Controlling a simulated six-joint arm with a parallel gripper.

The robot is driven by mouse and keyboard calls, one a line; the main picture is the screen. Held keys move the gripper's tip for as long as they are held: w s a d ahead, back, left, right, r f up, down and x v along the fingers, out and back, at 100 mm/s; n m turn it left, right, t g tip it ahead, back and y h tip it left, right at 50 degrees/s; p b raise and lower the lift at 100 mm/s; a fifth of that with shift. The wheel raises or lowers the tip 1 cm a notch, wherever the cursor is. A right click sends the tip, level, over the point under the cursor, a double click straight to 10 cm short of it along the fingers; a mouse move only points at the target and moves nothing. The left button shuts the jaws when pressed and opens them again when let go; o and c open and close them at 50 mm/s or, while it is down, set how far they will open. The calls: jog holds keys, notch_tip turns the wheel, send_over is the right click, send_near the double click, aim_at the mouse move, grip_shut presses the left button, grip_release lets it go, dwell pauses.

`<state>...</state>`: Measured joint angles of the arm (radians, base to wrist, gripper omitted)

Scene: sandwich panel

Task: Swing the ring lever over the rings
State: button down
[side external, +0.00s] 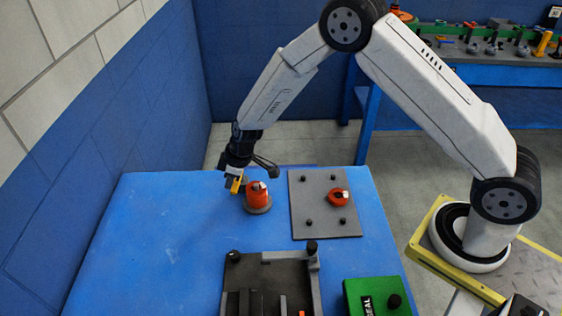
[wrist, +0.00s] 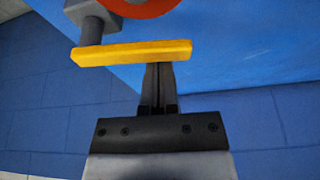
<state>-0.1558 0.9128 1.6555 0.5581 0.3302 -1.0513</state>
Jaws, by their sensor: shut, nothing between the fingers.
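The ring lever is a yellow bar (side external: 236,186) at the left of the orange-red rings (side external: 256,190), which sit on a round base on the blue table. In the wrist view the yellow lever (wrist: 130,53) runs across the picture from a grey post (wrist: 93,28), with part of an orange ring (wrist: 140,8) beyond it. My gripper (side external: 235,176) is low beside the lever, left of the rings. In the wrist view its fingers (wrist: 158,68) are shut and empty, with the tips at the lever's near edge. I cannot tell whether they touch it.
A grey plate (side external: 312,224) with black knobs and a red part (side external: 339,198) lies right of the rings. A dark fixture (side external: 285,272) and a green box (side external: 376,299) marked SEAL stand at the front. The table's left side (side external: 150,240) is clear.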

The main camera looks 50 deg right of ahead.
jog(key=shift+s+d+n+g+y, duration=0.3)
jog(key=shift+s+n, duration=0.2)
jog(key=shift+n, duration=0.6)
jog(key=shift+s+d+n+g+y, duration=0.2)
jog(key=shift+s+d+n+g, duration=0.2)
jog(key=shift+n, duration=0.7)
jog(key=shift+s+d, duration=0.2)
jog(key=shift+s, duration=0.05)
jog(key=shift+w+a, duration=0.3)
jog(key=shift+a, duration=0.6)
jog(key=shift+w+a, duration=0.2)
jog(key=shift+a, duration=0.25)
jog(key=shift+w+a, duration=0.2)
jog(key=shift+a, duration=0.25)
jog(key=v, duration=1)
jog(key=shift+d, duration=0.1)
